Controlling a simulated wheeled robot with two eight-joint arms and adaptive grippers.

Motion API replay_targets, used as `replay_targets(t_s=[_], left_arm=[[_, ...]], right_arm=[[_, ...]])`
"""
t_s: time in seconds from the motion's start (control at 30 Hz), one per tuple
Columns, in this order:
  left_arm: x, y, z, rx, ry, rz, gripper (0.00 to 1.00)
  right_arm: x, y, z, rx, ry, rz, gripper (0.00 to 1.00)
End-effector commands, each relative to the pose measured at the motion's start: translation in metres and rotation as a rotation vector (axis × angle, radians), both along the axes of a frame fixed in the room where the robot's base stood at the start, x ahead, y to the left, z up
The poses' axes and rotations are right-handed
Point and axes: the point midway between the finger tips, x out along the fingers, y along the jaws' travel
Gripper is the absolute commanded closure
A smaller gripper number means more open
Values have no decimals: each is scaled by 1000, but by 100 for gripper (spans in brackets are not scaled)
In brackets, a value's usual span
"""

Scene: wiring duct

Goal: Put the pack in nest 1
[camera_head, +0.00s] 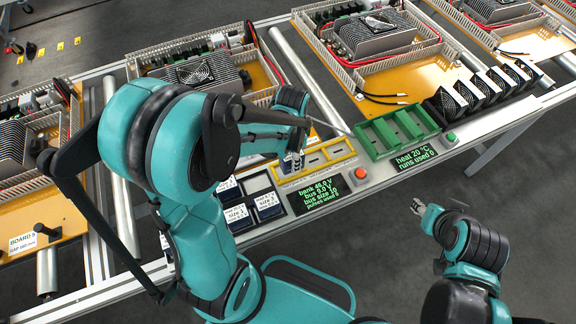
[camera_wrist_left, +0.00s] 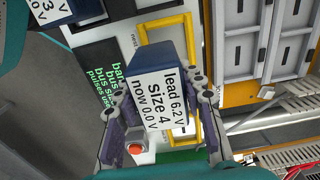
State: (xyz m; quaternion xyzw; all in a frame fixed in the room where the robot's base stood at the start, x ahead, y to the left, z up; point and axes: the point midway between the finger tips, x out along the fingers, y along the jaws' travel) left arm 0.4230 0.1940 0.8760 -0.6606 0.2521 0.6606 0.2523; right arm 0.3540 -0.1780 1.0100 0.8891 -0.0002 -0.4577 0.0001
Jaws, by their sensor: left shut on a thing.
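My left gripper (camera_head: 293,158) is shut on a dark blue pack (camera_wrist_left: 158,98). The pack's white label reads lead 6.2 V, size 4, now 0.0 V. In the left wrist view my left gripper (camera_wrist_left: 160,112) has a finger on each side of the pack. The pack is over the yellow-framed nests (camera_head: 341,151), at their left end in the head view. One yellow frame (camera_wrist_left: 190,20) shows partly behind the pack; whether the pack touches it cannot be told. My right gripper (camera_head: 424,209) is away from the bench, small in view; its finger opening is unclear.
Several labelled packs (camera_head: 268,206) stand in a dark tray left of the nests. A display (camera_head: 318,195) and red button (camera_head: 360,173) are in front of the nests. A green rack (camera_head: 376,139) and black fan units (camera_head: 484,90) lie to the right. Open circuit housings fill the back.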

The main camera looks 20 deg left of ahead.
Motion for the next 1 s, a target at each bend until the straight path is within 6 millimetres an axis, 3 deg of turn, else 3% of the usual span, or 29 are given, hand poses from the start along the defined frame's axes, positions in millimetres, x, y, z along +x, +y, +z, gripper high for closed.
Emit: replay_targets(t_s=[0.1,0.27,0.5,0.9,0.93,1.0], left_arm=[[8,12,-9,0,0,2,98],[10,15,-17,0,0,1,98],[10,15,-51,-1,-1,1,98],[9,15,-55,-1,-1,1,98],[10,15,-54,-1,-1,1,53],[10,15,-53,-1,-1,1,40]], right_arm=[[0,0,-6,0,0,0,60],[0,0,-10,0,0,0,60],[0,0,-29,0,0,0,60],[0,0,-32,0,0,0,60],[0,0,-30,0,0,0,60],[0,0,-30,0,0,0,60]])
